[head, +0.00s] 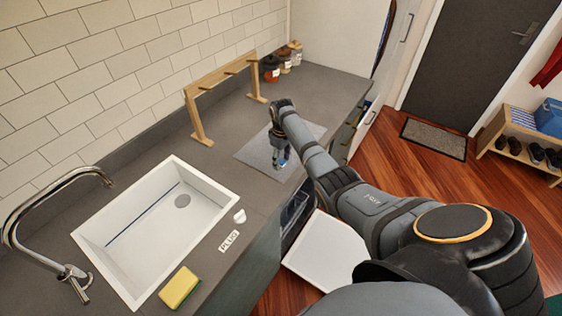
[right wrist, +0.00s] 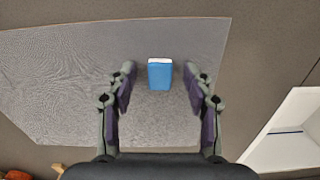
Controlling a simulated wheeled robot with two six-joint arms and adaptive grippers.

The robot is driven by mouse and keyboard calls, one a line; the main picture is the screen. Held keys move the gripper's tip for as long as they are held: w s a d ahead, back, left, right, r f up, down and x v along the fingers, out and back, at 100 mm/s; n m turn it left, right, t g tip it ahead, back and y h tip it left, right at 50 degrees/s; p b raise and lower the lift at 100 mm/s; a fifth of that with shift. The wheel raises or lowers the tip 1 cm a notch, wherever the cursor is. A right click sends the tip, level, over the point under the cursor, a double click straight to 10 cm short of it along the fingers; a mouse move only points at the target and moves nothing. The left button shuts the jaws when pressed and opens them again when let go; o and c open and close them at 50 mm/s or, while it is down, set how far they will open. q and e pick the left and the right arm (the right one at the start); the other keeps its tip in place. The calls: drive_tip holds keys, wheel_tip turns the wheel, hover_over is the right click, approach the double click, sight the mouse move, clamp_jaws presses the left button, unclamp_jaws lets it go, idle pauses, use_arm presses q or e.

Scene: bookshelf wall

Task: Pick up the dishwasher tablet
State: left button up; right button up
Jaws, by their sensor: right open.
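The dishwasher tablet (right wrist: 160,75) is a small blue block with a white edge, lying on a grey mat (right wrist: 60,90) in the right wrist view. My right gripper (right wrist: 160,78) is open, with one finger on each side of the tablet and a gap on both sides. In the head view the right gripper (head: 281,163) points down over the mat (head: 258,152), and a bit of the blue tablet (head: 283,163) shows at its fingertips. My left gripper is not in view.
A white sink (head: 80,235) with a tap (head: 55,185) is on the left of the counter. A yellow-green sponge (head: 179,288) and a PLUG label (head: 229,240) lie near the front edge. A wooden rack (head: 196,120) and several jars (head: 284,62) stand at the back. An open white dishwasher door (head: 325,255) is below the counter.

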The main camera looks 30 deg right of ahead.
drive_tip(key=c, duration=0.9)
